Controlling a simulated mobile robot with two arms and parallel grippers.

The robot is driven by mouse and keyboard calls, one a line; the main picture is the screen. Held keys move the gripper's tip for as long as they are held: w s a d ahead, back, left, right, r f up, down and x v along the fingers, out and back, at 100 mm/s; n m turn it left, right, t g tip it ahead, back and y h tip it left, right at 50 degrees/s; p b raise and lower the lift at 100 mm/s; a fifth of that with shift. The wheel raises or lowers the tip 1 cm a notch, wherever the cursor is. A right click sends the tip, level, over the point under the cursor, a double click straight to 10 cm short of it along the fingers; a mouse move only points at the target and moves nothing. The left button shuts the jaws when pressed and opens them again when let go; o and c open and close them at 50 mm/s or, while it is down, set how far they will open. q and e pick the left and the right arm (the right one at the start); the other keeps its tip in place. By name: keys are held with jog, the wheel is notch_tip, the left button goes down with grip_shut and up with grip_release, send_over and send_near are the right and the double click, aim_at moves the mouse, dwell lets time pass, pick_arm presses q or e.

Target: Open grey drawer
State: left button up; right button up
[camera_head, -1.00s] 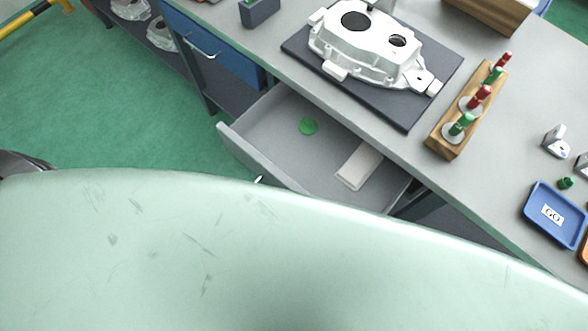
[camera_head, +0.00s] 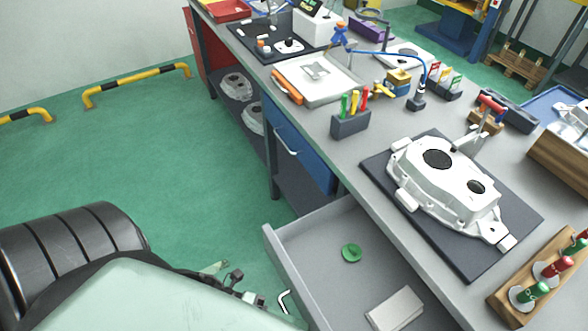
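The grey drawer (camera_head: 276,249) stands pulled out from under the grey workbench, at the lower middle of the view. A green round piece (camera_head: 351,252) and a pale block (camera_head: 396,309) lie in it. Its pale handle (camera_head: 285,301) shows on the front, clear of any visible finger. Small dark and metallic parts, apparently my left gripper (camera_head: 236,283), show beyond the edge of my pale body, left of the handle. Most of it is hidden, so its fingers cannot be judged. My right gripper is not in view.
A blue drawer (camera_head: 297,150) beside the grey one is closed. On the bench are a white casting (camera_head: 440,187) on a dark mat, a wooden holder (camera_head: 540,290) and a grey marker box (camera_head: 350,124).

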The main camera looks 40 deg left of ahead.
pick_arm(q)
jog(key=shift+a, duration=0.1)
jog(key=b+v, duration=0.1)
jog(key=v, duration=0.6)
jog(key=shift+a, duration=0.25)
jog(key=shift+s+r, duration=0.1)
dwell(0.3)
